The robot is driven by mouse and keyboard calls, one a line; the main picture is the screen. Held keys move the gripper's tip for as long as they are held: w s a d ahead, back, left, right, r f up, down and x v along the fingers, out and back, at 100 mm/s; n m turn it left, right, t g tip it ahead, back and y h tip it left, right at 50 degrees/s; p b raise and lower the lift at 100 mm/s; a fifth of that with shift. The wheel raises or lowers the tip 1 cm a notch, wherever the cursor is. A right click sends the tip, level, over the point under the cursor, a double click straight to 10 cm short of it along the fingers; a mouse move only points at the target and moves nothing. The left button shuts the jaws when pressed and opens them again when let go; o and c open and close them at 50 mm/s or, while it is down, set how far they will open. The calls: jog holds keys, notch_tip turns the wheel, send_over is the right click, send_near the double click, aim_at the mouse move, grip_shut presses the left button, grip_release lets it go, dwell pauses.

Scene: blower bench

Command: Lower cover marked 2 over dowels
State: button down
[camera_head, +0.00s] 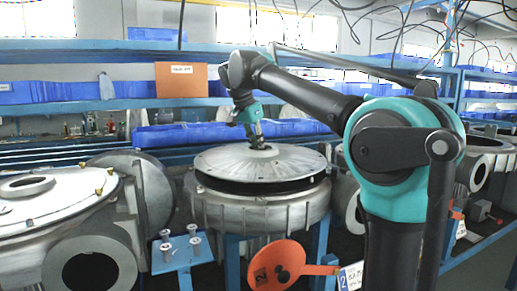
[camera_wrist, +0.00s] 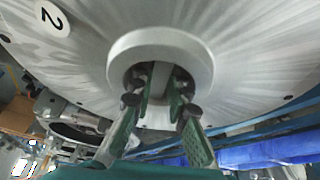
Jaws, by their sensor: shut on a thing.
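The round metal cover (camera_head: 262,163) is level or nearly so above the ribbed blower housing (camera_head: 255,212) in the head view. A dark gap shows between them, so I cannot tell whether they touch. In the wrist view the cover (camera_wrist: 250,38) fills the upper part, with a white round label "2" (camera_wrist: 52,18) at upper left. My gripper (camera_head: 257,144) is over the cover's middle. Its fingers (camera_wrist: 160,100) reach into the central hub ring (camera_wrist: 199,62) and are shut on the cover there. The dowels are not visible; the cover may hide them.
Another blower housing (camera_head: 60,208) with brass fittings stands at left. A small blue stand (camera_head: 182,257) with several metal pins and an orange disc (camera_head: 268,257) are in front. A cardboard box (camera_head: 181,80) and blue bins (camera_head: 45,92) fill the shelves behind.

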jog(key=shift+f, duration=1.15)
dwell(3.0)
jog(key=c, duration=1.4)
grip_release()
jog(key=v, duration=1.2)
jog(key=shift+s, duration=0.1)
